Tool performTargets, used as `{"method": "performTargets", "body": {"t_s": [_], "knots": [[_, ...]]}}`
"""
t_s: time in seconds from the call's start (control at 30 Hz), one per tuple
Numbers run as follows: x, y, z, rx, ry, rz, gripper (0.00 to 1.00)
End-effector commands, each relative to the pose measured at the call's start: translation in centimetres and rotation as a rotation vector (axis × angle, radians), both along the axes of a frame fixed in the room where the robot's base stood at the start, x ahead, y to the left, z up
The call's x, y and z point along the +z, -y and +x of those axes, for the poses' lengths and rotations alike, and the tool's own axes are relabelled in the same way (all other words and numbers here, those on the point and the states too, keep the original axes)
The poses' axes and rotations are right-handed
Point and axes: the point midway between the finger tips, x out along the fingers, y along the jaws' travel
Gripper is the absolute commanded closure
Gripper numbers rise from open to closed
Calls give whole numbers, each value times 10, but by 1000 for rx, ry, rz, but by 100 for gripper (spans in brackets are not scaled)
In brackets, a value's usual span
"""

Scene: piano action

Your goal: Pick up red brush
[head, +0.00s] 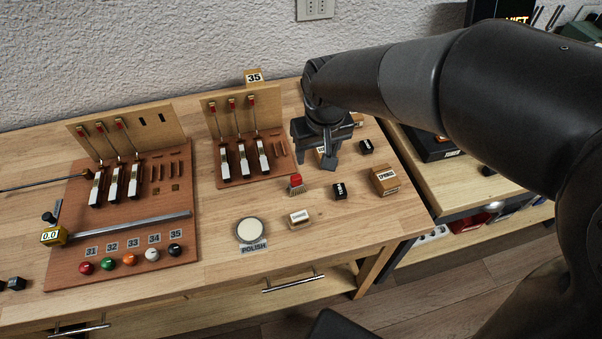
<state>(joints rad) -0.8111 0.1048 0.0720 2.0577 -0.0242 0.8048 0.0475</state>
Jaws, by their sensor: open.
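The red brush (296,184) stands on the wooden workbench, right of the middle of the picture. It has a red top and a pale bristled lower part. My gripper (316,166) points down just behind it and slightly to its right, over the bench. The gripper is open, and I see nothing held in it. The brush shows clear of the fingers in this view; the exact height of the fingertips above the bench is hard to tell.
A piano-action board (196,151) stands left. A round polish pad (250,230) lies in front. Bare bench lies between these.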

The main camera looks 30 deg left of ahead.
Motion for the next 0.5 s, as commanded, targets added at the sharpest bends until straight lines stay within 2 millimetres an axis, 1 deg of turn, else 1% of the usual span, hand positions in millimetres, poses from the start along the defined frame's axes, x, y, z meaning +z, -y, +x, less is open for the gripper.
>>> {"method": "performTargets", "body": {"t_s": [0.03, 0.13, 0.27, 0.5], "knots": [[-8, -14, -6, 28, -8, -8, 42], [-16, -28, -14, 58, -18, -16, 42], [-29, -36, -16, 69, -21, -19, 42], [-65, -40, -14, 68, -21, -19, 42]]}}
